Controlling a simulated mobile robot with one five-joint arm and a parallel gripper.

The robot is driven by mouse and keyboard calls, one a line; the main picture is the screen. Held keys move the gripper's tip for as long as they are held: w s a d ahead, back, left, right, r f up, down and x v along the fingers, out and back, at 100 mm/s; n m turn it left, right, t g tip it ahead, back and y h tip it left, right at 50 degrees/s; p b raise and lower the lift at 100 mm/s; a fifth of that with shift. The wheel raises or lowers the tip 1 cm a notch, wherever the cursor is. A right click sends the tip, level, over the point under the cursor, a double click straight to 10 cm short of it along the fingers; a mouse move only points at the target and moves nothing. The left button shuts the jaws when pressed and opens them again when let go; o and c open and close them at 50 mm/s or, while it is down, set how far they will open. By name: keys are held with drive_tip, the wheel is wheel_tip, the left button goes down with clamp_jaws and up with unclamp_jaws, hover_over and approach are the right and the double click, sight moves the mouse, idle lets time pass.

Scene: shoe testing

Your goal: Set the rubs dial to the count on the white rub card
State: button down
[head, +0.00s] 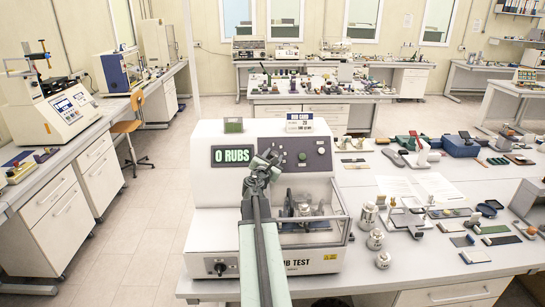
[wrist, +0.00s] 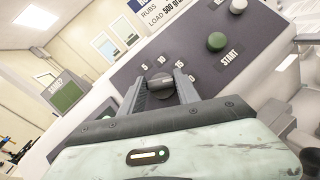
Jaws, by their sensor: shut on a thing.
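The rubs dial is a dark round knob (wrist: 161,84) on the dark panel of the white rub tester (head: 215,225). Small numbers, 5 and 15 among them, stand above it. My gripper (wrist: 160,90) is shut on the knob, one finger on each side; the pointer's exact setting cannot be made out. In the head view my gripper (head: 267,163) is at the panel and hides the dial. The display (head: 231,156) reads 0 RUBS. The white rub card (head: 306,123) stands on top of the tester, and its number looks like 20. It shows partly in the wrist view (wrist: 165,15).
The bench (head: 365,270) to the right holds weights, shoe samples and papers.

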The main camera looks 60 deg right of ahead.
drive_tip(key=c, duration=0.9)
unclamp_jaws()
drive_tip(key=shift+a, duration=0.1)
drive_tip(key=v, duration=0.7)
drive_tip(key=shift+s+a, duration=0.1)
drive_tip(key=shift+a, duration=0.2)
